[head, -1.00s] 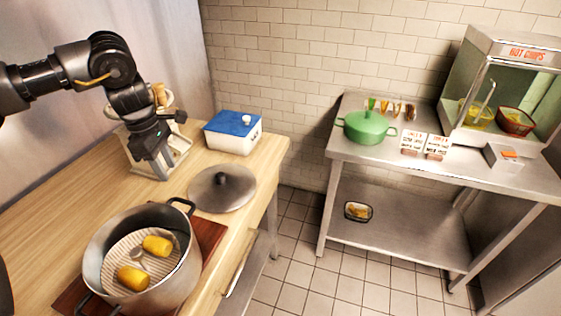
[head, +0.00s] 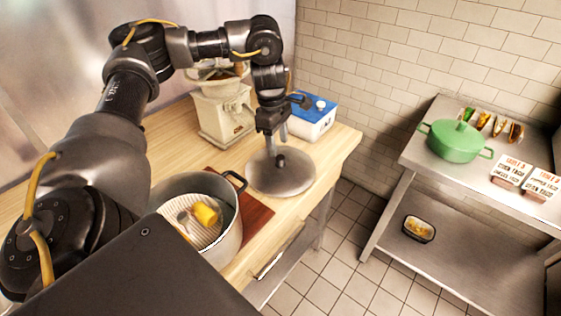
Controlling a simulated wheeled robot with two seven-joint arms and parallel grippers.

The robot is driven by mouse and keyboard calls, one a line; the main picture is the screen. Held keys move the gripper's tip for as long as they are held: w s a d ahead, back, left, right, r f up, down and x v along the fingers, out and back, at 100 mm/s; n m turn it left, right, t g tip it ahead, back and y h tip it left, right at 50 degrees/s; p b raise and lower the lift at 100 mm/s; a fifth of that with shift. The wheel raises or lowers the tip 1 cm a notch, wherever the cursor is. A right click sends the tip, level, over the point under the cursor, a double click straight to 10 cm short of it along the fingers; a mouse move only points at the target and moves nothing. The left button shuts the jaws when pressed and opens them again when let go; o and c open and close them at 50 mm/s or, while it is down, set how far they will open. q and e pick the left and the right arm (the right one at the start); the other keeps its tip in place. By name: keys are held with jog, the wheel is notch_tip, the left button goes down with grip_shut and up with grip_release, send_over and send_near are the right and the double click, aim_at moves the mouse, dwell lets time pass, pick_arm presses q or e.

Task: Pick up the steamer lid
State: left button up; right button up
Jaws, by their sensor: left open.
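The steamer lid (head: 293,179) is a round grey metal lid with a dark knob (head: 280,160). It lies on the wooden counter, right of the steamer pot. My left gripper (head: 277,150) is open and points down at the lid's knob, with its fingers just above or around it; I cannot tell whether they touch. The steamer pot (head: 230,232) stands uncovered on a reddish-brown board, with yellow corn (head: 206,213) on its perforated insert. My arm hides part of the pot. My right gripper is not in view.
A white box with a blue lid (head: 316,111) and a cream-coloured appliance (head: 221,116) stand behind the lid on the counter (head: 172,141). A steel table (head: 425,165) at the right holds a green pot (head: 455,142), tacos and cards. Tiled floor lies between.

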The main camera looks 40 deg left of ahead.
aim_at(280, 156)
pick_arm(q)
jog(key=shift+s+f, duration=0.1)
jog(key=shift+s, duration=0.05)
jog(key=f, duration=0.5)
jog(key=shift+w+d, duration=0.2)
jog(key=shift+w, duration=0.1)
grip_shut()
